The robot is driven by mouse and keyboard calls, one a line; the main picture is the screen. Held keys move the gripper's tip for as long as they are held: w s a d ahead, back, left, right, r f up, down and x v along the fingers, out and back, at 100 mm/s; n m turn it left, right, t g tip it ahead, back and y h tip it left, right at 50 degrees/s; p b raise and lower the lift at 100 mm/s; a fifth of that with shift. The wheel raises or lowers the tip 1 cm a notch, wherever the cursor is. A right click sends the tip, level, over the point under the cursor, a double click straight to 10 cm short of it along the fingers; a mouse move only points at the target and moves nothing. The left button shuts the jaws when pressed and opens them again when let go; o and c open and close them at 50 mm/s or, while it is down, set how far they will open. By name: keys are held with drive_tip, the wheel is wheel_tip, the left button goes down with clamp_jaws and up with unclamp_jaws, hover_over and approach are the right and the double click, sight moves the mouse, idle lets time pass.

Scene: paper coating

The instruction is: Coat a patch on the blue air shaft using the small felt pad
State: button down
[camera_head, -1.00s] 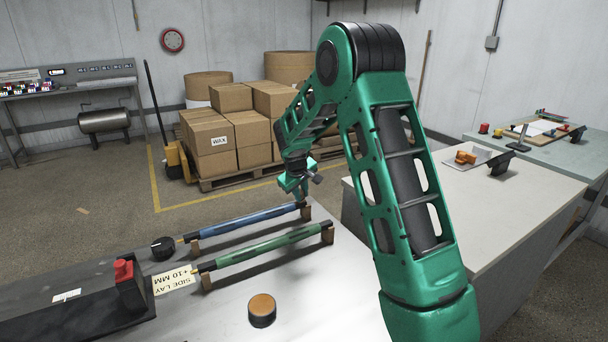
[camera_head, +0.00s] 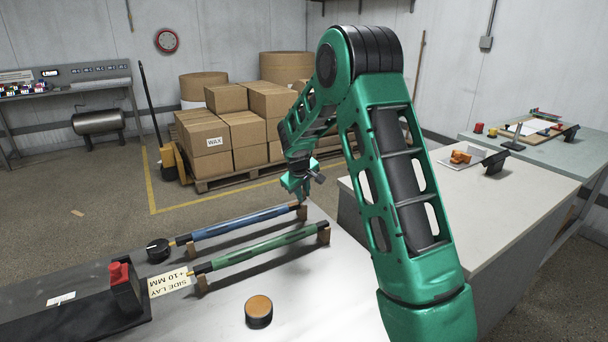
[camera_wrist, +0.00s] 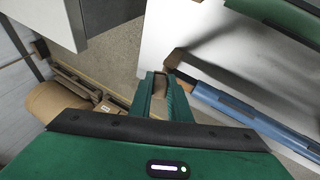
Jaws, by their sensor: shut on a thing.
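The blue air shaft (camera_head: 240,220) lies on two brown supports on the grey bench; it also shows at the right of the wrist view (camera_wrist: 256,112). A green shaft (camera_head: 265,244) lies parallel in front of it. My gripper (camera_head: 301,196) is at the blue shaft's far right end. In the wrist view, my gripper (camera_wrist: 163,86) is shut on a small brown piece (camera_wrist: 160,82), apparently the felt pad, mostly hidden by the fingers. It is beside the shaft's end; I cannot tell whether they touch.
A round dark puck with a tan top (camera_head: 259,308) stands on the bench. A black knob (camera_head: 158,249), a "SIDE LAY +10 MM" label (camera_head: 172,281) and a red button (camera_head: 120,273) are at left. Another table (camera_head: 460,205) stands at right. Boxes (camera_head: 205,140) stand on a pallet behind.

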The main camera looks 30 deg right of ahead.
sight(303, 190)
drive_tip(key=shift+d, duration=0.3)
drive_tip(key=shift+a+r, duration=0.15)
drive_tip(key=shift+r, duration=4.05)
drive_tip(key=shift+f, duration=0.1)
drive_tip(key=shift+a+f, duration=0.55)
drive_tip(key=shift+f, duration=0.05)
drive_tip(key=shift+a, duration=0.1)
